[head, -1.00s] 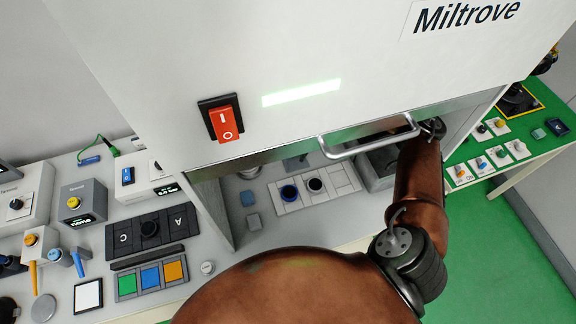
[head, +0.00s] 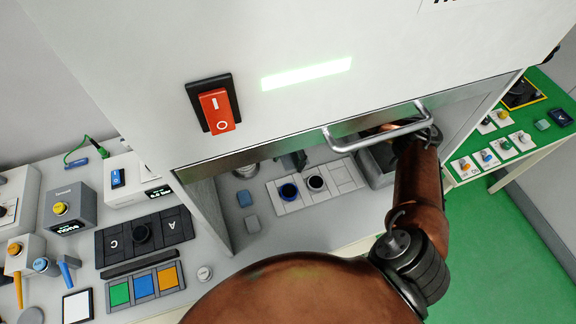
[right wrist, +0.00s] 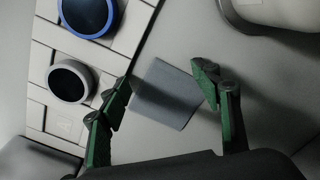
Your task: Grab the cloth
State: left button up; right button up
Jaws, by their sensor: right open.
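The cloth (right wrist: 168,94) is a flat, grey-blue square lying on the pale floor of the cabinet, beside the tiled board, in the right wrist view. My right gripper (right wrist: 163,76) has its two green fingers spread apart, one on each side of the cloth, with nothing held. I cannot tell how high the fingertips are above it. My left gripper is out of view.
The tiled board (head: 285,208) carries a blue-ringed and a white-ringed round piece. The cabinet's handle (head: 378,134) and lower front edge hang close over my right arm. A rounded grey object (right wrist: 272,12) is near the fingers.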

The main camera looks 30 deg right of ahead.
jog(key=shift+f, duration=0.1)
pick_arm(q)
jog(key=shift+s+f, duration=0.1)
pick_arm(e)
jog(key=c, duration=0.7)
jog(key=shift+c, duration=0.4)
jog(key=shift+w+f, duration=0.1)
jog(key=shift+c, duration=1.1)
grip_shut()
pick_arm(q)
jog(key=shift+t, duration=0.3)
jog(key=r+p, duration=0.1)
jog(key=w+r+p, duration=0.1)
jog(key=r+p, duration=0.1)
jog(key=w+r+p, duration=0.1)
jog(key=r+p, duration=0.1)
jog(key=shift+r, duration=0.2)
pick_arm(e)
notch_tip(320, 180, up, 12)
